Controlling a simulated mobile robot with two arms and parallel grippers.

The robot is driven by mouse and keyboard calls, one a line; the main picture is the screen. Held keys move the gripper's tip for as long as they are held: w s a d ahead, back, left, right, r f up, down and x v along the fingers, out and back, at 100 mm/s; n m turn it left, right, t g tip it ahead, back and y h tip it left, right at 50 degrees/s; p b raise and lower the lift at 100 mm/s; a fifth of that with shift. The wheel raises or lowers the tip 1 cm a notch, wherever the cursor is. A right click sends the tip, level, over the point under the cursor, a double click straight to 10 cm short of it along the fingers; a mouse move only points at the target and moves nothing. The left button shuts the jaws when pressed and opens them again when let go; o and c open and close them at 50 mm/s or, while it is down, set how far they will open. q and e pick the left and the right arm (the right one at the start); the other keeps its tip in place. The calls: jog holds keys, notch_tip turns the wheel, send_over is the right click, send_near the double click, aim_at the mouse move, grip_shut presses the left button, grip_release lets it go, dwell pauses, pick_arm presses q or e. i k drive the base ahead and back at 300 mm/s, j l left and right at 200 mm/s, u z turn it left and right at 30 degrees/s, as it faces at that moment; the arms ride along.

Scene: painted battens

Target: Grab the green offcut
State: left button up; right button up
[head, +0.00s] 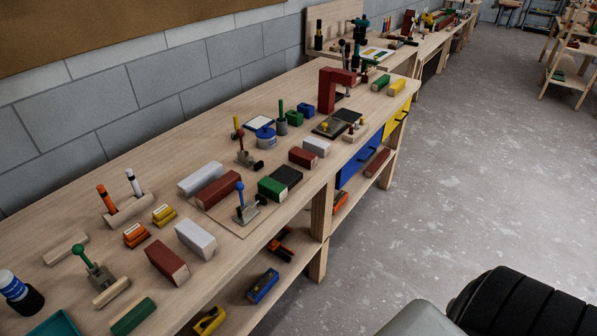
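Several green pieces lie on the long wooden workbench (230,262). A short green block (271,188) sits near the middle, close to the front edge, against a dark block (287,175). A longer green piece (133,315) lies at the near front edge. A green piece (380,83) lies farther back beside a yellow one (397,87), and a small green block (295,118) is near the back. I cannot tell for sure which is the offcut; the short block by the dark one looks like a batten end. Neither gripper is in view.
A clamp with a blue knob (241,202) stands just left of the short green block. White (196,239) and red-brown (167,262) battens lie nearby. A lower shelf holds tools such as a blue one (263,286). The floor (450,180) to the right is open.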

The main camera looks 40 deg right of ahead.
aim_at(269, 188)
jog(key=l+z, duration=0.1)
jog(key=z, duration=0.85)
